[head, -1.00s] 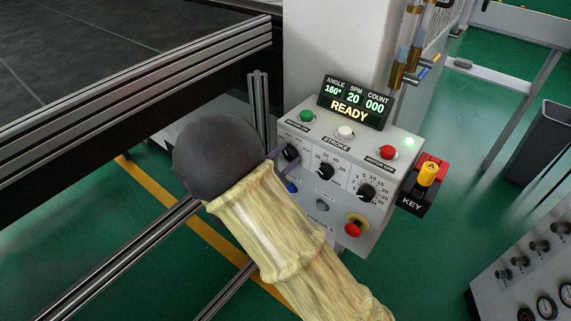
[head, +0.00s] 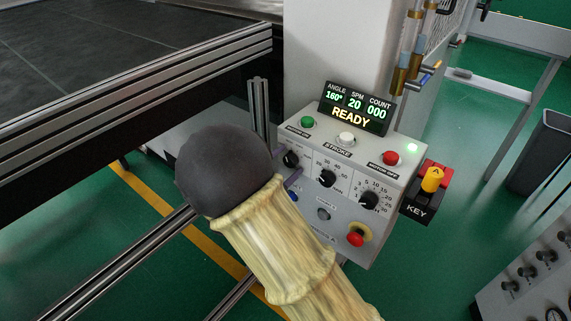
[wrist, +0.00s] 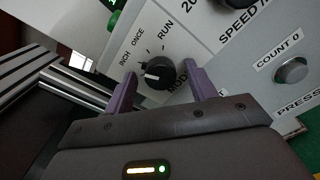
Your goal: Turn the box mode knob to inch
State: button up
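The mode knob (wrist: 157,73) is black and round, with the labels INCH, ONCE and RUN around it in the wrist view. Its white mark points left, on the INCH side. In the head view the mode knob (head: 291,159) is at the left of the control box (head: 345,222). My gripper (wrist: 160,72) has its two purple fingers apart, one on each side of the knob in the picture, with gaps visible. My wrist hides the rest.
A metal-framed table (head: 140,85) is at the left. A gauge panel (head: 530,265) stands at lower right.

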jog(key=v, duration=1.7)
jog(key=shift+s+f, duration=0.1)
